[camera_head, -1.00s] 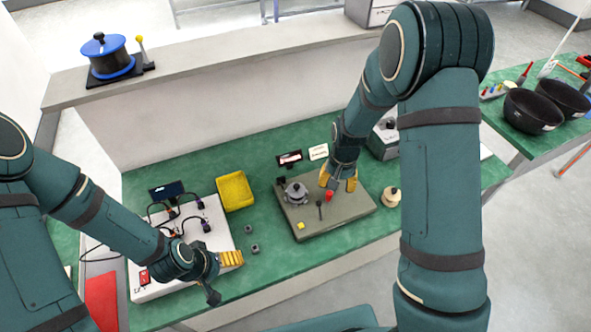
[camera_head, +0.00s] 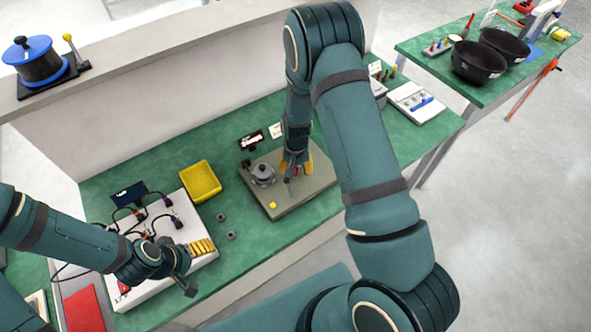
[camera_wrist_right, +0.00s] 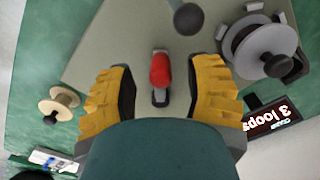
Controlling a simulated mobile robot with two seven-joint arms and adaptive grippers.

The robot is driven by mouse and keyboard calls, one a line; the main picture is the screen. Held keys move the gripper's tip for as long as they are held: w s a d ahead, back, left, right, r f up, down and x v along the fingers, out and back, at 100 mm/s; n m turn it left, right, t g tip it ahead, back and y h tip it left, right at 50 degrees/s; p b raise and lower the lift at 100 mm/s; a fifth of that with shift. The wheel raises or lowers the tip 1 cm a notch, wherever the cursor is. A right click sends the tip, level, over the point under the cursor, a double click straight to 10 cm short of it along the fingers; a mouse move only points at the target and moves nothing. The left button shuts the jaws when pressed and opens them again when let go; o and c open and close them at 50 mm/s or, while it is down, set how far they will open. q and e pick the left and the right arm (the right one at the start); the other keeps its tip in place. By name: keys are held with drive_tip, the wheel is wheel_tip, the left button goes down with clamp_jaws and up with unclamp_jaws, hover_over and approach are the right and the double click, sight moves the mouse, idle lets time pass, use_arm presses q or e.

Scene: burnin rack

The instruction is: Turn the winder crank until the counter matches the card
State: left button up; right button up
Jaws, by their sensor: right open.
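The winder is a grey-green base (camera_head: 300,196) with a grey drum (camera_head: 262,174), a dark ball-topped lever and a yellow square. Its red crank knob is mostly hidden in the head view, but the red knob (camera_wrist_right: 160,70) shows clearly in the right wrist view. My right gripper (camera_head: 296,168) is open, with one yellow ridged finger on each side of the knob and visible gaps. A dark display (camera_wrist_right: 270,117) reads "3 loops", upside down.
A yellow tray (camera_head: 200,180) and two small grey blocks lie left of the winder. A white board (camera_head: 150,285) with black cables is at the left. A wooden spool (camera_wrist_right: 58,103) stands near the winder. Black bowls (camera_head: 480,63) are on another table at the right.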

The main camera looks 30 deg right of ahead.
drive_tip(key=shift+f, duration=0.65)
clamp_jaws()
drive_tip(key=shift+w+a, duration=0.1)
